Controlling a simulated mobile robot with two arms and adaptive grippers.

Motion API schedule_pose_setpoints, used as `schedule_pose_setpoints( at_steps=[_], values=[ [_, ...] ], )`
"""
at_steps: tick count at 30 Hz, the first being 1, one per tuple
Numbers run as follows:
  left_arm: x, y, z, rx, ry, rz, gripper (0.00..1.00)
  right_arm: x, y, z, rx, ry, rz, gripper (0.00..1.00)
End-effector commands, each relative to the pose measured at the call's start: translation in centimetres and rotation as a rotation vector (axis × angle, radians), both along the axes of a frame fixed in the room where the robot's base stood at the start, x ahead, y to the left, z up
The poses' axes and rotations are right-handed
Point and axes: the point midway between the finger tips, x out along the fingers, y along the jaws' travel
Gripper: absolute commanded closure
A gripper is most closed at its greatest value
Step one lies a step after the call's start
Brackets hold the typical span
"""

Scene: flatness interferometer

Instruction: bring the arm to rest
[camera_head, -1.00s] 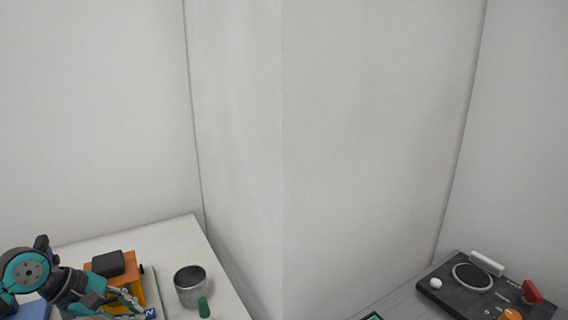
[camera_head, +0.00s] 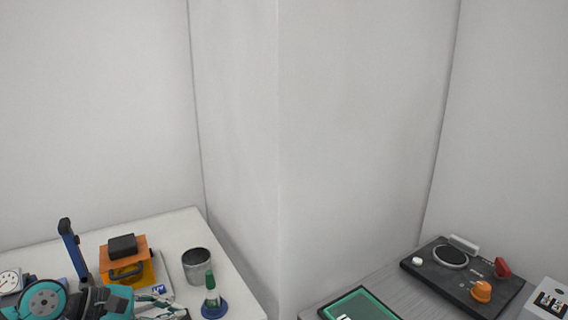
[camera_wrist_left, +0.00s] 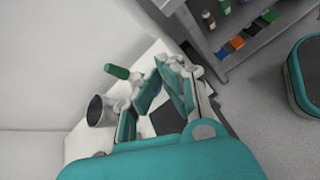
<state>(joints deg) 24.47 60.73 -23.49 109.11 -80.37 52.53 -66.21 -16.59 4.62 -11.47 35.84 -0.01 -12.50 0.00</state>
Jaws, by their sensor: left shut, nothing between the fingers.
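My left arm comes in at the bottom left of the head view, low over the white table (camera_head: 225,255). Its gripper (camera_head: 160,309) is partly cut off by the bottom edge. In the left wrist view the teal-padded fingers (camera_wrist_left: 167,88) are closed together with nothing held between them. My right gripper is in neither view.
A black instrument (camera_head: 462,275) and a green-rimmed tray (camera_head: 361,304) are on the grey bench at right.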

Motion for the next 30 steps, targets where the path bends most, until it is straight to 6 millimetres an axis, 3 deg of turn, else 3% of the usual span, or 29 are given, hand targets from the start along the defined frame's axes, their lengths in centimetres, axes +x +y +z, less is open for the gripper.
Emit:
schedule_pose_setpoints(
  at_steps=[3,8,11,13,17,20,22,23,27,30],
  values=[
    [-0.3,-3.8,1.5,-0.243,0.037,0.057,1.0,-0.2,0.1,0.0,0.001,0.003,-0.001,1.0],
    [-0.3,-7.5,4.9,-0.689,0.153,0.201,1.0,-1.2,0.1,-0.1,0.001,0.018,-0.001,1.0],
    [0.1,-7.6,7.0,-1.083,0.306,0.37,1.0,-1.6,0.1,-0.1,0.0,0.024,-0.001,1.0],
    [0.5,-6.1,7.3,-1.381,0.447,0.526,1.0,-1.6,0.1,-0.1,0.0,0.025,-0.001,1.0],
    [0.4,-1.5,3.8,-1.89,0.732,0.879,1.0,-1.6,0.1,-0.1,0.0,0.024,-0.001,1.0],
    [-1.7,1.5,-2.1,-2.235,0.953,1.215,1.0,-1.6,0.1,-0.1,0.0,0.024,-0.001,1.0],
    [-4.4,2.7,-6.6,-2.422,1.082,1.463,1.0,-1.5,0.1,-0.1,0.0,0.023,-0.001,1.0],
    [-5.7,2.9,-8.3,2.479,-1.125,-1.561,1.0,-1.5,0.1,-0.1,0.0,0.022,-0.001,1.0],
    [-11.4,2.6,-14.2,2.049,-0.97,-1.523,1.0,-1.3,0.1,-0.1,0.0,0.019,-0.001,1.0],
    [-15.0,1.9,-16.7,1.842,-0.884,-1.503,1.0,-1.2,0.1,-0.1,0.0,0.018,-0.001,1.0]
  ],
)
